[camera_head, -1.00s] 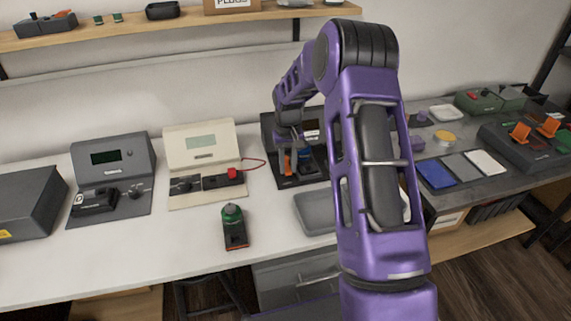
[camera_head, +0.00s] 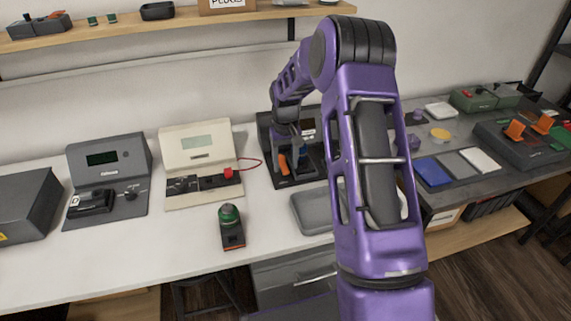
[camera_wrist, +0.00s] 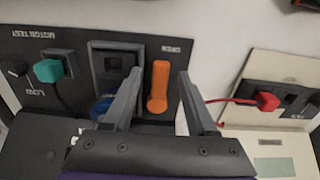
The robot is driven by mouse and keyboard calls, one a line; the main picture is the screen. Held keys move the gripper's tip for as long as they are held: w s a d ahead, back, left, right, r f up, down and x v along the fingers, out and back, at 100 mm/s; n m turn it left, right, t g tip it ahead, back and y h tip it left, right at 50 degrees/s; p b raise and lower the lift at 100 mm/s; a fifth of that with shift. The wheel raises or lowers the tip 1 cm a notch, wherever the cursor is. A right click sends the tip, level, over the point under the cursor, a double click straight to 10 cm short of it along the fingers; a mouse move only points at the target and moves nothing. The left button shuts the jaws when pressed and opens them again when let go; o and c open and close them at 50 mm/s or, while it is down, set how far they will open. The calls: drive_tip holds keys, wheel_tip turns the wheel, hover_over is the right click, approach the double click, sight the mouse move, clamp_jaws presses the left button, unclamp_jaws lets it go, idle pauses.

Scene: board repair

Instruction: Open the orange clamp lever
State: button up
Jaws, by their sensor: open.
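The orange clamp lever (camera_wrist: 159,86) stands out from a dark panel in the wrist view, beside the upside-down word OPEN. It lies between the two spread fingers of my gripper (camera_wrist: 160,78), with a gap visible on each side. In the head view the lever (camera_head: 283,164) shows at the front of the dark test station (camera_head: 267,135), just left of my gripper (camera_head: 293,158). My arm hides the right part of that station. A grey clamp frame (camera_wrist: 112,62) sits beside the lever, partly behind one finger. A blue round part (camera_wrist: 101,107) shows below it.
A teal plug (camera_wrist: 48,71) and a black knob sit on the same panel. A cream station (camera_head: 200,150) with a red plug (camera_head: 228,172) stands to the left. A green-topped device (camera_head: 231,225) and a grey tray (camera_head: 312,209) lie in front.

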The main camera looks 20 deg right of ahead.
sight(285, 169)
wheel_tip(285, 169, up, 17)
drive_tip(key=p, duration=0.2)
drive_tip(key=shift+f, duration=0.15)
drive_tip(key=shift+a, duration=0.1)
